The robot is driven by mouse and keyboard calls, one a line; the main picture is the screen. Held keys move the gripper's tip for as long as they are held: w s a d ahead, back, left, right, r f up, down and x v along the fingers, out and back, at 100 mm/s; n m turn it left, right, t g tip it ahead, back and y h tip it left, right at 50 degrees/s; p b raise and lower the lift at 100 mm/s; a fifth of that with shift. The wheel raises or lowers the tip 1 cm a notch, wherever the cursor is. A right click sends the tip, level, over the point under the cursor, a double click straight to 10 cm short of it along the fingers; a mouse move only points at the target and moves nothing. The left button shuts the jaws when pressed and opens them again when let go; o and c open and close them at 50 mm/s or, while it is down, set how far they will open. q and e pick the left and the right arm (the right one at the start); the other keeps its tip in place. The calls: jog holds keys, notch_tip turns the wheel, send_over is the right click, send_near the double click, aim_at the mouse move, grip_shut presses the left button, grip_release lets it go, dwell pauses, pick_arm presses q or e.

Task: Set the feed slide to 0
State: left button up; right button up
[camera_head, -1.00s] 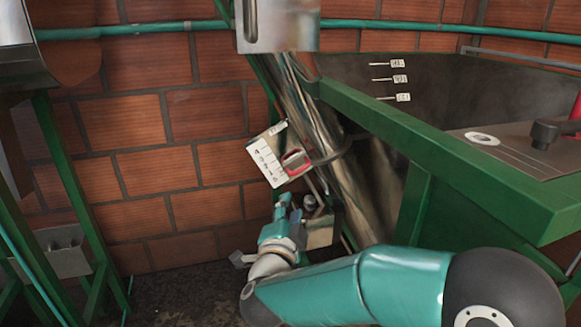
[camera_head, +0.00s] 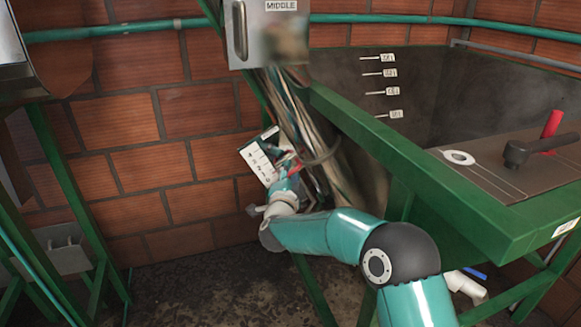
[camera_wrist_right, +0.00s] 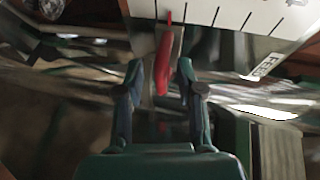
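The feed slide's white scale plate (camera_head: 254,161), with numbers and tick marks, is tilted beside the steel chute in the head view. It also fills the top of the right wrist view (camera_wrist_right: 225,14). Its red handle (camera_head: 289,160) is partly hidden by my right gripper (camera_head: 290,172). In the right wrist view the red handle (camera_wrist_right: 163,62) stands between the two fingertips of my right gripper (camera_wrist_right: 160,76). The fingers are apart, with gaps visible beside the handle. I cannot read the slide's setting. My left gripper is not in view.
A grey box labelled MIDDLE (camera_head: 265,32) hangs above the chute (camera_head: 340,165). A brick wall (camera_head: 130,165) stands behind.

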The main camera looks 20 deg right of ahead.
jog(key=shift+w+d, duration=0.15)
jog(key=shift+w, duration=0.2)
jog(key=shift+c, duration=0.3)
grip_shut()
jog(key=shift+f, duration=0.1)
